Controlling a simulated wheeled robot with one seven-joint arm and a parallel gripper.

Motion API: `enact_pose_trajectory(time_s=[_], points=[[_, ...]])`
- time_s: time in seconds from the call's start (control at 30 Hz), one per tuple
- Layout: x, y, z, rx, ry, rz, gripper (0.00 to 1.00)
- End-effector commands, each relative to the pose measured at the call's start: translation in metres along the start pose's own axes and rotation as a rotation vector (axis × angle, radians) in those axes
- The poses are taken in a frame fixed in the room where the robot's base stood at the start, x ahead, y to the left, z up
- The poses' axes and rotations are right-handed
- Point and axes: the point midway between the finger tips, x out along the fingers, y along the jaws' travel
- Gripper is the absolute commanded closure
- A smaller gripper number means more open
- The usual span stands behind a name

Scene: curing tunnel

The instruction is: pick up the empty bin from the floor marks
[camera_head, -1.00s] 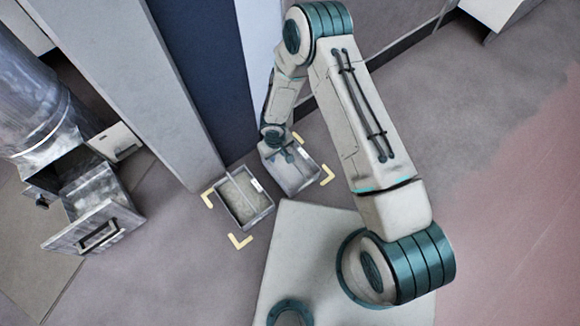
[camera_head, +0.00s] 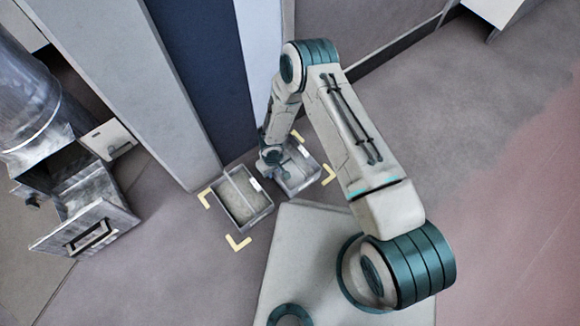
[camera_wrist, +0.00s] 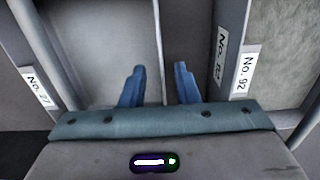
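Two open grey bins stand side by side on the floor inside yellow corner marks (camera_head: 239,243) in the head view. The right bin (camera_head: 312,166) lies under my gripper and looks empty; my wrist partly covers it. The left bin (camera_head: 268,203) has a grainy grey filling. In the wrist view the empty bin (camera_wrist: 95,40) fills the middle, with a thin upright divider (camera_wrist: 160,45) across it. My gripper (camera_wrist: 159,80) is open, its blue fingers on either side of the divider, with gaps showing. Whether the fingers reach below the divider's top edge is unclear.
In the wrist view, a "No. 92" label (camera_wrist: 244,70) sits on the grainy-filled bin at right; a "No. 27" label (camera_wrist: 35,90) is at left. A pale pillar (camera_head: 165,110) stands close behind the bins. A metal unit with a drawer (camera_head: 90,228) is at left. Floor at right is clear.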

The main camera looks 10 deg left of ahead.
Motion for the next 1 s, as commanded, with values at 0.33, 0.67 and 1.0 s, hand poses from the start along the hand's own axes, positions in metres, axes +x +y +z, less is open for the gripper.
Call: enact_pose_trajectory(time_s=[0.33, 0.67, 1.0], points=[[0.035, -0.002, -0.001, 0.0, 0.0, 0.0, 0.72], [0.034, -0.002, -0.001, 0.0, 0.0, -0.001, 1.0], [0.03, -0.002, -0.001, -0.001, 0.001, 0.0, 1.0]])
